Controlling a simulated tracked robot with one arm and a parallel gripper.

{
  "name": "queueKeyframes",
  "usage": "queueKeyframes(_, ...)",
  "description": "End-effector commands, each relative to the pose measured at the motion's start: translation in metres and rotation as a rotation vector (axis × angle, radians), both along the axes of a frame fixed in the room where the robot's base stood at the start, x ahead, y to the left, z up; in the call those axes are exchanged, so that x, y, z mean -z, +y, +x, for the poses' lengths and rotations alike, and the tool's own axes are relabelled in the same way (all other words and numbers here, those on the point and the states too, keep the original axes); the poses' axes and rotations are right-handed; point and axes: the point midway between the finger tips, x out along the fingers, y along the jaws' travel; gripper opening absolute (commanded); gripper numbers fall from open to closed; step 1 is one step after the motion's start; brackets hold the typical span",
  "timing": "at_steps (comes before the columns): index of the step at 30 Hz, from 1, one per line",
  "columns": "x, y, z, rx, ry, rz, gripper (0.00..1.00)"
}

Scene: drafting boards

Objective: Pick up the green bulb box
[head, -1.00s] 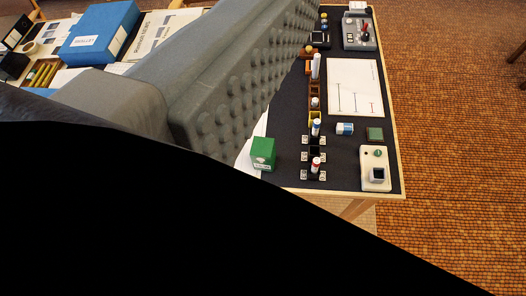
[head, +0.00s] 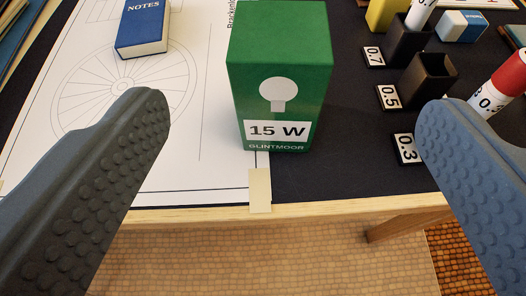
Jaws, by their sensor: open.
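The green bulb box (head: 280,65) stands upright in the head view, close to the front edge of the board, partly over a white drawing sheet and partly over the black mat. Its front shows a white bulb symbol, "15 W" and "GLINTMOOR". My gripper (head: 296,115) is open, with one finger low at the left and the other low at the right. The box stands between the fingers in the picture, beyond them, and I see clear space on both sides. Nothing is held.
A blue notes book (head: 141,30) lies on the drawing sheet (head: 190,180) at the left. Dark pen holders (head: 430,80), number labels and a red-capped pen (head: 508,75) crowd the right, near my right finger. A blue-white eraser (head: 462,25) lies behind. The wooden edge (head: 330,207) is in front.

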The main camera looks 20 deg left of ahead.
Motion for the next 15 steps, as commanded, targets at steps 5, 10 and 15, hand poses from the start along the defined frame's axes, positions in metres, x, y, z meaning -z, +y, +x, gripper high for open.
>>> queueKeyframes(5,0.013,0.002,0.005,-0.007,-0.002,-0.004,0.80)
queueKeyframes(10,0.021,0.004,0.025,-0.006,0.000,-0.006,0.80)
queueKeyframes(15,0.033,0.009,0.051,-0.005,0.000,-0.005,0.80)
